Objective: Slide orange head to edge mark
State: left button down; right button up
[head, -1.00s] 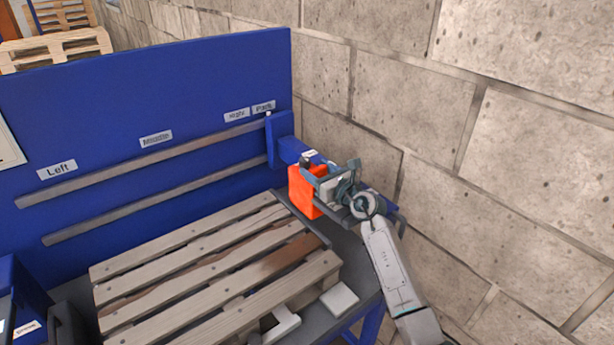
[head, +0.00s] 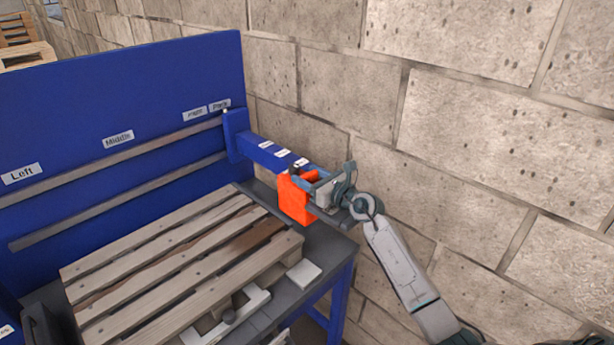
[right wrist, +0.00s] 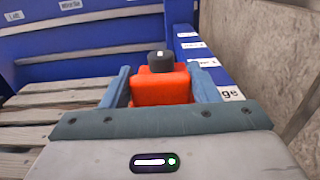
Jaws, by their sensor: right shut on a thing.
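The orange head (head: 297,200) is on the blue beam (head: 268,152) that sticks out from the blue panel. My right gripper (head: 312,186) is shut on the orange head. In the right wrist view the two fingers (right wrist: 158,78) lie on either side of the orange head (right wrist: 162,90), which has a black knob (right wrist: 161,62) on top. White labels (head: 282,153) run along the beam top behind the head. In the right wrist view a label ending in "ge" (right wrist: 232,94) shows beside the right finger; the rest of it is hidden. My left gripper is not in view.
The blue panel (head: 120,90) carries two grey rails and Left, Middle and other labels. A wooden pallet (head: 170,265) lies on the dark table (head: 335,250) below the beam. A block wall (head: 480,130) stands close on the right.

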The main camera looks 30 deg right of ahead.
jog(key=shift+f, duration=0.1)
jog(key=o, duration=1.1)
jog(key=shift+o, duration=1.4)
jog(key=shift+s+d, duration=0.1)
jog(key=shift+s, duration=0.2)
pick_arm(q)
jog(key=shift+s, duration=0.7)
pick_arm(e)
jog(key=shift+s+d, duration=0.2)
jog(key=shift+s, duration=0.2)
jog(key=b+v, duration=0.2)
jog(key=v, duration=0.7)
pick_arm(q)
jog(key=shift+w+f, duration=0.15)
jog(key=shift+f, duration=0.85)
pick_arm(e)
jog(key=shift+s+d, duration=0.15)
jog(key=shift+s, duration=0.35)
